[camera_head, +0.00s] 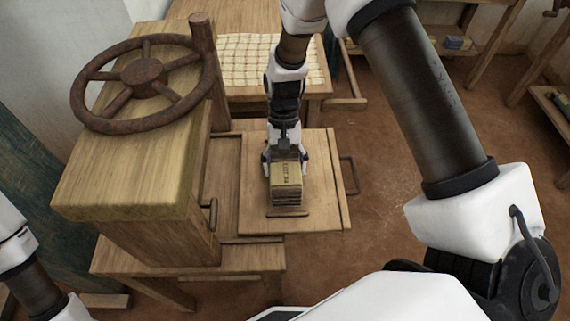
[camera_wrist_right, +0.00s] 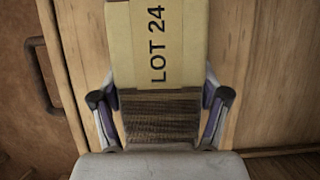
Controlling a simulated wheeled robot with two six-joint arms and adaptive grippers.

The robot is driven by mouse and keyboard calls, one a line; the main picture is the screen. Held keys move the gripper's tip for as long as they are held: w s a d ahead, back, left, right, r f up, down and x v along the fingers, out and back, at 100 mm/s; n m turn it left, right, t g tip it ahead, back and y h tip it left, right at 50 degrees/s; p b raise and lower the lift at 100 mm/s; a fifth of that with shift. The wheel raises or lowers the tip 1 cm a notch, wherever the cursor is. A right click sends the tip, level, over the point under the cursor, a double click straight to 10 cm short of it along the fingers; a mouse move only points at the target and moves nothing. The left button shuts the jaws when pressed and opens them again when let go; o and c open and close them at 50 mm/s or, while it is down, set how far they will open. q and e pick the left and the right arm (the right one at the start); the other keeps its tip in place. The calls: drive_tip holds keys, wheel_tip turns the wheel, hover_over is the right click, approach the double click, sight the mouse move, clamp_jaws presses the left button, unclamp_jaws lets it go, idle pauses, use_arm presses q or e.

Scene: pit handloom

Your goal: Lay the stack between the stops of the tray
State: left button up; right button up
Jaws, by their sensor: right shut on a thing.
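The stack (camera_head: 287,188) has a tan band marked "LOT 24" and dark layered edges. My right gripper (camera_head: 285,158) is shut on it, with one finger on each side; the band and layers also show between the fingers in the right wrist view (camera_wrist_right: 158,45). The tray (camera_head: 330,195) is a flat wooden board with a metal handle on its right. The stack is over the tray's middle, just behind a thin front stop (camera_head: 288,212). I cannot tell whether it touches the board. The far stop is hidden by my gripper. My left gripper is out of view.
A wooden press with a rusty handwheel (camera_head: 143,76) stands left of the tray. A table with a pale gridded sheet (camera_head: 262,60) is behind. The tray handle (camera_head: 350,175) sticks out to the right. Open brown floor (camera_head: 400,210) lies right of it.

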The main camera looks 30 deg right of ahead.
drive_tip(key=shift+s, duration=0.1)
drive_tip(key=o, duration=1.2)
drive_tip(key=shift+f, duration=0.15)
drive_tip(key=shift+o, duration=0.2)
drive_tip(key=v, duration=1.2)
drive_tip(key=shift+r, duration=0.25)
